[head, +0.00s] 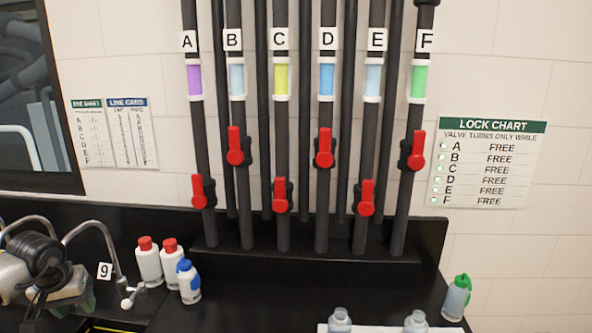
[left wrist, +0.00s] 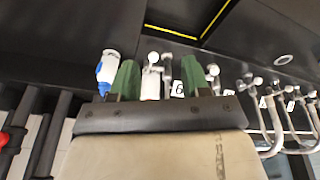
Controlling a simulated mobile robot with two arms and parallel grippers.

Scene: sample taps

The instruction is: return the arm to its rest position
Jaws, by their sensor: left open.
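My left gripper (head: 84,303) is at the lower left of the head view, over the black counter by the curved tap marked 9 (head: 92,235). In the left wrist view its two green fingers (left wrist: 160,80) stand apart, and I see nothing held between them. Small white tap parts (left wrist: 151,82) show behind the gap. A bottle with blue on it (left wrist: 107,70) shows just outside the left finger, apart from it as far as I can tell. My right gripper is in neither view.
Two red-capped bottles (head: 149,262) and a blue-capped one (head: 188,281) stand right of the gripper. Pipes A to F with red valve handles (head: 324,148) rise behind the counter. A green-capped bottle (head: 457,298) stands at right. The middle counter (head: 250,295) is clear.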

